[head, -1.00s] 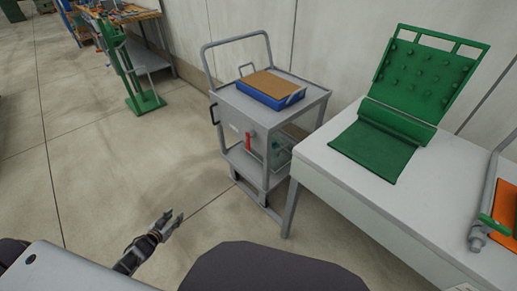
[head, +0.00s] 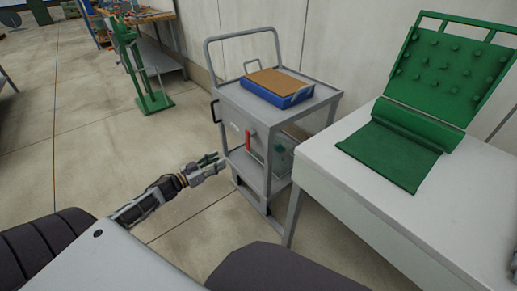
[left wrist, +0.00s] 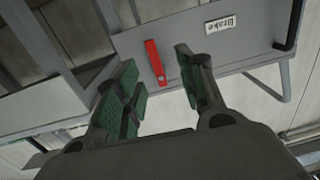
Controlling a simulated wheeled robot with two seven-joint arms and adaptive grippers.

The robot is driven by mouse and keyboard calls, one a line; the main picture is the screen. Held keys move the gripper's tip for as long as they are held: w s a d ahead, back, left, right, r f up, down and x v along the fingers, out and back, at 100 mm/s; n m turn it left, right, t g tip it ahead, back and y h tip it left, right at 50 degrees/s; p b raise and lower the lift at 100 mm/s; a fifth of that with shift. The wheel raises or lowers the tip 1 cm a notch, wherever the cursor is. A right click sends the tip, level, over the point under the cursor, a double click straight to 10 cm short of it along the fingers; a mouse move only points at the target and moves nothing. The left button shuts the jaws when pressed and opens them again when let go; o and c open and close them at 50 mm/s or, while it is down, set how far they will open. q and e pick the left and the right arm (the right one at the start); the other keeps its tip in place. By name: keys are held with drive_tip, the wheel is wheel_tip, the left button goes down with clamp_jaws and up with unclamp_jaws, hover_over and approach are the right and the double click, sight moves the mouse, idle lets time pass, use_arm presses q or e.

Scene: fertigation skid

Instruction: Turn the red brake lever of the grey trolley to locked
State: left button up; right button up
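The grey trolley (head: 233,101) stands in the middle of the head view, against the wall. Its red brake lever (head: 249,140) hangs about upright on the front panel. My left gripper (head: 213,163) is to the left of the lever, in front of the trolley, with its fingers pointing at it. In the left wrist view the red lever (left wrist: 155,62) lies beyond the gap between the green-padded fingertips of the left gripper (left wrist: 158,75). The fingers are apart with nothing between them. A "Brake" label (left wrist: 225,23) is on the panel beside the lever. My right gripper is not in view.
A blue tray (head: 275,98) with a brown top lies on the trolley. A white table (head: 360,190) with a green mat (head: 390,155) stands close on the right. A green stand (head: 150,100) is at the back left. The floor left of the trolley is clear.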

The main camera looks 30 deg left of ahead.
use_arm(q)
drive_tip(key=shift+w+d+r+m+h, duration=0.15)
drive_tip(key=shift+w+d+r+h, duration=0.1)
drive_tip(key=shift+d+r, duration=0.15)
drive_tip(key=shift+w+d+r+m+h, duration=0.15)
drive_tip(key=shift+d+r+h, duration=0.1)
drive_tip(key=shift+d, duration=0.15)
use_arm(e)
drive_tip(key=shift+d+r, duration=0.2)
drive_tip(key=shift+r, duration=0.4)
use_arm(q)
drive_tip(key=shift+w, duration=0.15)
